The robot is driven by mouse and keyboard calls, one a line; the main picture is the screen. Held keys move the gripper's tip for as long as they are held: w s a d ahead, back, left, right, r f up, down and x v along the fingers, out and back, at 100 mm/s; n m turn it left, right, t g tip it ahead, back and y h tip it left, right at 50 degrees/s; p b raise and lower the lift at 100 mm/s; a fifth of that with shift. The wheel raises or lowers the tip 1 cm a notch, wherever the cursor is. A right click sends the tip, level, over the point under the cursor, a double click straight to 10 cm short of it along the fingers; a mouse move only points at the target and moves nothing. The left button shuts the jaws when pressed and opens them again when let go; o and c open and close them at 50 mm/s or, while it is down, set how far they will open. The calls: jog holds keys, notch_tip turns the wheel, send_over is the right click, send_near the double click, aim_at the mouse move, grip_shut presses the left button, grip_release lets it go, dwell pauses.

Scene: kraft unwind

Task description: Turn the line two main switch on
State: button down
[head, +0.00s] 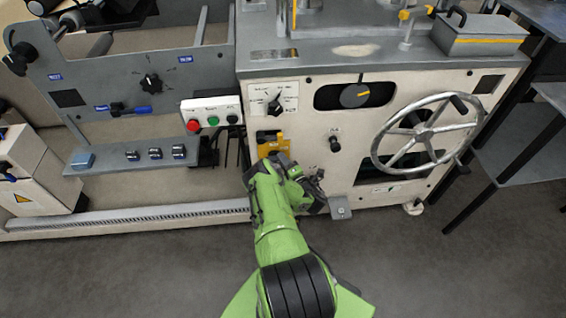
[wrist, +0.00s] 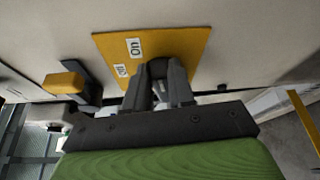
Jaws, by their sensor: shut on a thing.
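The main switch has a yellow plate (wrist: 195,47) with an "On" label (wrist: 135,47) and an "Off" label (wrist: 121,70). The plate also shows in the head view (head: 268,149) on the cream machine front, partly behind my arm. In the wrist view the dark switch knob (wrist: 158,66) is between my gripper's fingers (wrist: 160,84), which are closed on it. The fingers hide most of the knob, so I cannot tell which label it points to. In the head view my arm hides the fingertips and the knob.
A selector knob (head: 275,103) sits above the plate. A button box (head: 212,118) with red and green buttons is at upper left. A large handwheel (head: 428,131) stands out to the right. A yellow-topped black part (wrist: 66,83) is left of my fingers in the wrist view.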

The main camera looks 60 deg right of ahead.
jog(key=shift+s+f+m+t+b, duration=0.1)
jog(key=shift+f+m+t+b, duration=0.25)
jog(key=shift+m, duration=0.35)
jog(key=c, duration=1)
grip_release()
jog(key=shift+o, duration=0.2)
